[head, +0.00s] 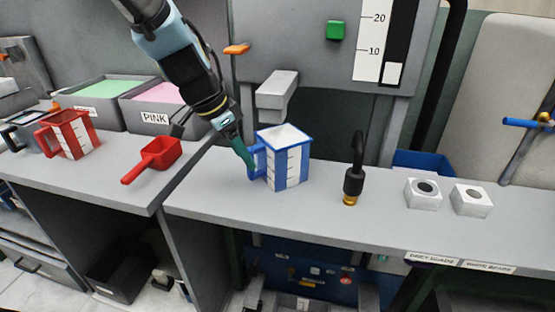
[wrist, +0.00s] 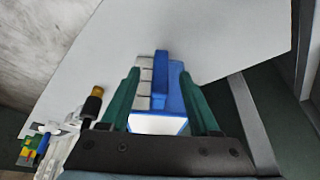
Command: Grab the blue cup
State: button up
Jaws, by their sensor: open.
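The blue cup (head: 287,165) is a square white-and-blue measuring jug with a handle on its left side. It stands upright on the grey counter. My gripper (head: 246,165) is open at the handle, its teal fingers pointing down. In the wrist view, the cup's handle and striped side (wrist: 160,85) show between the two spread fingers of my gripper (wrist: 160,80). Whether either finger touches the cup cannot be told. The far finger is partly hidden in the head view.
A red cup (head: 67,136) and red scoop (head: 154,158) are on the left counter, by bins of green and pink material. Two white blocks (head: 423,194) sit further right. A grey spout (head: 277,88) juts out above the cup.

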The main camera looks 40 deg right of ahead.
jog(key=shift+p+x, duration=0.85)
jog(key=shift+x, duration=2)
jog(key=shift+d, duration=0.1)
grip_shut()
